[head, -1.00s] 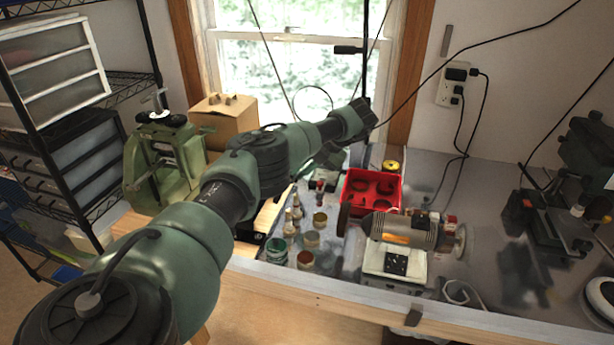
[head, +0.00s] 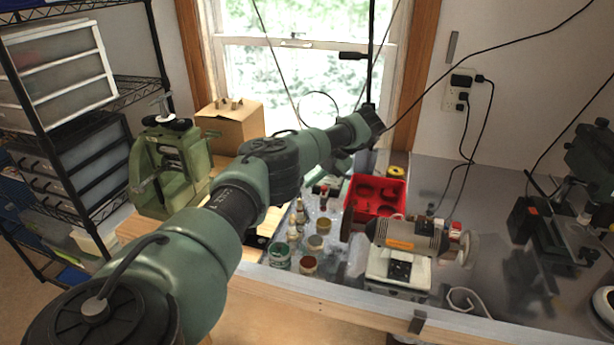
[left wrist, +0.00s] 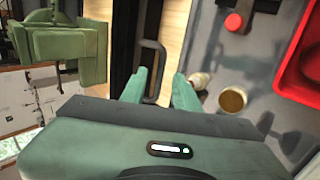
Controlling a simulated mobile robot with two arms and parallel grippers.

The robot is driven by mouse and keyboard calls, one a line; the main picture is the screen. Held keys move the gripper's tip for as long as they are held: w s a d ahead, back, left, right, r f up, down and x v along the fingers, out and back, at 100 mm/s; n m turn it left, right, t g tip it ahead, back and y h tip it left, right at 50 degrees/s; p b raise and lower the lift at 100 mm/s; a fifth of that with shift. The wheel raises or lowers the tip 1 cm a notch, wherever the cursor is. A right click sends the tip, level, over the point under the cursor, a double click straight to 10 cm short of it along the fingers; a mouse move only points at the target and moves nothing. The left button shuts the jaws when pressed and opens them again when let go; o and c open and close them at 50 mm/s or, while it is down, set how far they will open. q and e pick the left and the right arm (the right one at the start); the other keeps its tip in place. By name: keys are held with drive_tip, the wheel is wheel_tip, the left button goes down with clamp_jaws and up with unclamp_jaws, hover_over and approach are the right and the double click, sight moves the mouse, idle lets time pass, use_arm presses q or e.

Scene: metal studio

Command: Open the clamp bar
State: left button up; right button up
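A dark bar-shaped handle (left wrist: 154,72), which looks like the clamp bar, stands on a long black piece in the left wrist view. My left gripper (left wrist: 160,88) has its two green fingers apart, one on each side of the handle's near end. I cannot tell whether they touch it. In the head view my left arm reaches across the bench, and the left gripper (head: 338,162) is mostly hidden behind its wrist. The arm also covers most of the black piece (head: 256,240). My right gripper is in neither view.
A green clamp-like machine (head: 168,170) stands left of the arm. Small jars (head: 280,254), a red tray (head: 373,197) and a bench grinder (head: 408,234) sit to the right. A cardboard box (head: 232,120) is behind. A wire shelf (head: 152,60) stands at left.

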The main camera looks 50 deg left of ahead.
use_arm(q)
drive_tip(key=b+v, duration=0.2)
drive_tip(key=v, duration=0.5)
drive_tip(key=shift+w+d+r, duration=0.2)
drive_tip(key=shift+d+r, duration=0.05)
drive_tip(key=shift+d, duration=0.05)
